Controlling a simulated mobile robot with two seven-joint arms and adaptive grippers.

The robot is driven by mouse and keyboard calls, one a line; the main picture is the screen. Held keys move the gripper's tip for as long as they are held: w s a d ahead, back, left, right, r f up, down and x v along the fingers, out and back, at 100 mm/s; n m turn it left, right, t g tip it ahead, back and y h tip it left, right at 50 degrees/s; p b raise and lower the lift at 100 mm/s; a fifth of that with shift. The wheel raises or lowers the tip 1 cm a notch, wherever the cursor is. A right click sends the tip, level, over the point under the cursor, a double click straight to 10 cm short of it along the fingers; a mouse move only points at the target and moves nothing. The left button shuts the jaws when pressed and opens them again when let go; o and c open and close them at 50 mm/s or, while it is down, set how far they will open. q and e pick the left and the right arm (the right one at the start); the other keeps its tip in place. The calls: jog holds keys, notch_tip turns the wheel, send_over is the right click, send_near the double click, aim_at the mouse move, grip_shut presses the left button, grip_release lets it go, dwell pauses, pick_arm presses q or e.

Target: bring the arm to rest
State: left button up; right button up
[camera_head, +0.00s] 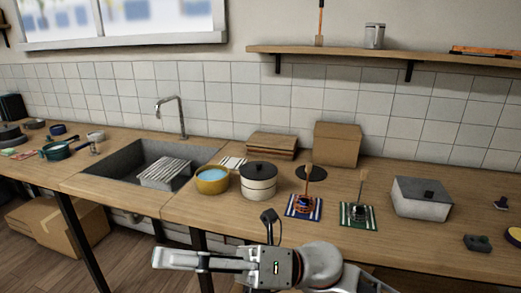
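My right gripper (165,257) is at the bottom of the head view, in front of the wooden counter (232,220), with its fingers pointing left. Its grey arm comes in from the bottom, right of centre. The fingers are seen nearly side-on and overlap, so I cannot tell whether they are apart. No object shows between them. My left gripper is not in view.
Behind my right gripper, the counter holds a yellow bowl (212,181), a cream pot (258,181), striped mats with small items, and a grey lidded box (422,198). A sink (122,173) is at left. Cardboard boxes (62,222) stand on the floor.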

jog(key=w+d+f+m+t, duration=0.3)
jog(key=w+d+m+t, duration=0.15)
jog(key=m+t, duration=0.45)
jog(key=w+d+f+m+t, duration=0.35)
jog(key=w+m+t, duration=0.25)
jog(key=m+t, duration=0.3)
jog(key=w+d+f+m+t+h, duration=0.1)
jog(key=d+f+m+t+h, duration=0.1)
jog(key=d+f+m+h, duration=0.4)
jog(key=w+d+f+m+t+h, duration=0.2)
jog(key=f+m+h, duration=0.2)
jog(key=f+m, duration=0.35)
jog(key=s+d+f+m+g+h, duration=0.2)
jog(key=s+d+f+m+h, duration=0.1)
jog(key=f, duration=0.6)
jog(key=s+d+f+m+g+h, duration=0.2)
jog(key=s+d+f+m+h, duration=0.1)
jog(key=s+d+f, duration=0.5)
jog(key=s+d+f+m+g+h, duration=0.2)
jog(key=s+d+f+m, duration=0.3)
jog(key=f, duration=0.6)
jog(key=shift+s+d+f+m+g+h+p, duration=0.35)
jog(key=shift+s+h, duration=0.15)
jog(key=shift+s, duration=0.2)
